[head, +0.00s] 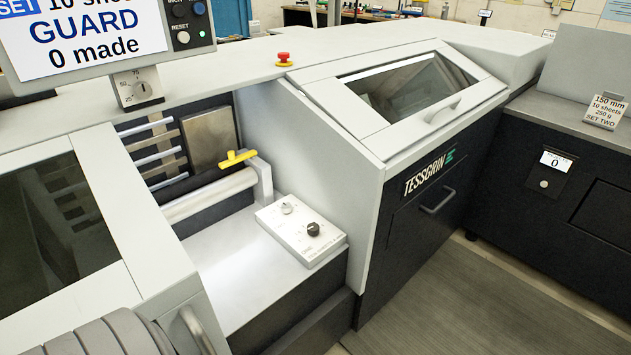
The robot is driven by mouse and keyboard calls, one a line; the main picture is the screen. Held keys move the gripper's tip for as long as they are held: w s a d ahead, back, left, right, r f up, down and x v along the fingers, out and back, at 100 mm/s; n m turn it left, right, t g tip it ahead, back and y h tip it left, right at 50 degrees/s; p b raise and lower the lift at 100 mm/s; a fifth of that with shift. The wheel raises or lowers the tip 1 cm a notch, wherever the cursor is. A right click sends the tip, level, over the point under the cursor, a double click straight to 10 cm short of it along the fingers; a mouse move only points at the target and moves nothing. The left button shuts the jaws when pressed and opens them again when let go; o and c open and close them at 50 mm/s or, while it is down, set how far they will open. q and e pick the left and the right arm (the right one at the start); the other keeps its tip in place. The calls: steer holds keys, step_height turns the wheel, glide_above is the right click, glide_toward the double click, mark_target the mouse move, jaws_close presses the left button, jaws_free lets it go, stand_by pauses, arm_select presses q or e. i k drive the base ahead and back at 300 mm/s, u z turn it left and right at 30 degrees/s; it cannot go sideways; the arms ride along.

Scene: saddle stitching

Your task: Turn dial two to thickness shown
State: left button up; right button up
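A white control box (290,240) sits on the white shelf in the machine's open bay. It carries a small silver knob (287,208) and a black knob (313,229). Its printed labels are too small to read, so I cannot tell which knob is dial two. A grey dial (142,90) with a scale marked 25 and 75 is fixed under the screen. A card (605,111) at the right reads 150 mm, 10 sheets, 250 g, SET TWO.
A yellow-handled lever (236,158) stands beside a roller behind the box. A red stop button (284,59) is on the machine top. The screen (85,35) reads GUARD, 0 made. A counter (556,161) reads 0. The shelf (225,275) left of the box is clear.

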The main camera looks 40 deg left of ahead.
mark_target(286, 207)
steer(key=i, duration=1.1)
steer(key=u, duration=0.15)
